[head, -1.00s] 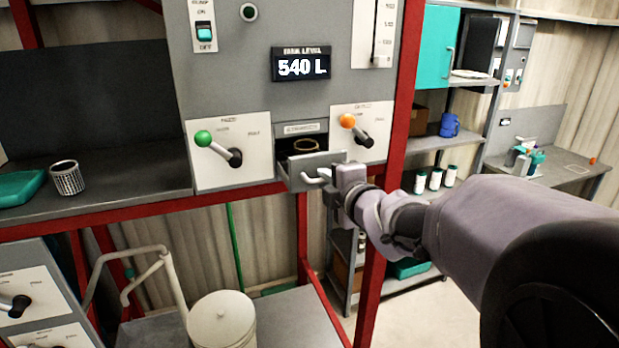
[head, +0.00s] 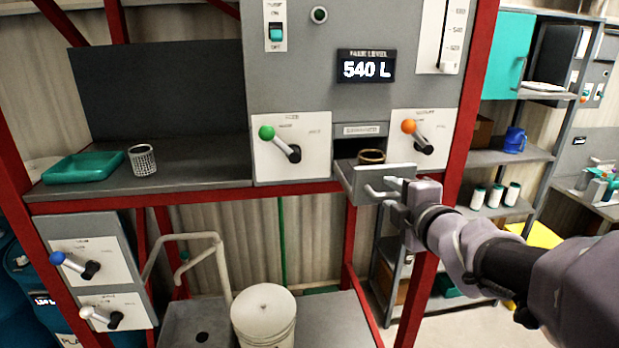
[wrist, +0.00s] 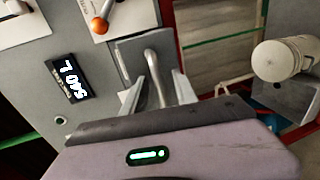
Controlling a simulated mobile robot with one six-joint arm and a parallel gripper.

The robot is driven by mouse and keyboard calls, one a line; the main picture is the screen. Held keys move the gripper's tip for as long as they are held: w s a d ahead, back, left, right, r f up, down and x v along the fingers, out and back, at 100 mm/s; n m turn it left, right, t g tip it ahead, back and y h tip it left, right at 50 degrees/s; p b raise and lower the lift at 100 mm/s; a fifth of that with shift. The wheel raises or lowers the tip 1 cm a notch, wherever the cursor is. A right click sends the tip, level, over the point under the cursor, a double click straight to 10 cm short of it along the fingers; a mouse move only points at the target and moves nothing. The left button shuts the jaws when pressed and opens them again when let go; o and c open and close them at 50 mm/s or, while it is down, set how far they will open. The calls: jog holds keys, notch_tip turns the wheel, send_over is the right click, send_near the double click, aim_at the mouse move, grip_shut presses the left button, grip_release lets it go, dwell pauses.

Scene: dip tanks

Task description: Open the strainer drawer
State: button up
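The strainer drawer (head: 392,180) stands pulled out of its slot in the grey panel, below a small label. A round brown-rimmed strainer (head: 371,156) sits inside it. The drawer's bar handle (head: 376,191) sticks out from its front. My gripper (head: 396,203) is at this handle, on the right side in the head view. In the wrist view, the handle (wrist: 153,70) runs between the two spread fingers of my gripper (wrist: 160,88), with a visible gap on each side. The drawer front (wrist: 131,58) lies just beyond the fingertips.
A green-knobbed lever (head: 280,145) and an orange-knobbed lever (head: 416,135) flank the drawer. A display (head: 367,67) above reads 540 L. A red frame post (head: 470,80) stands right of the panel, close to my arm. A white bucket (head: 264,315) stands below left.

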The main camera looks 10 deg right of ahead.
jog(key=p+v, duration=0.2)
jog(key=v, duration=1)
jog(key=s+d+f+m+g+h+b, duration=0.1)
jog(key=s+f+m+g+h+b, duration=0.1)
jog(key=f+m+b, duration=0.8)
jog(key=s+f+m+g+h+b, duration=0.25)
jog(key=f+m+b, duration=0.25)
jog(key=f+b, duration=0.9)
jog(key=s+a+f+m+g+y+b, duration=0.2)
jog(key=s+a+f+m+y+b, duration=0.1)
jog(key=a+f, duration=0.4)
jog(key=s+a+f+m+g+y+b, duration=0.3)
jog(key=s+a+f+b, duration=0.3)
jog(key=f, duration=0.8)
jog(key=shift+s+a+m, duration=0.9)
jog(key=shift+s+a, duration=0.2)
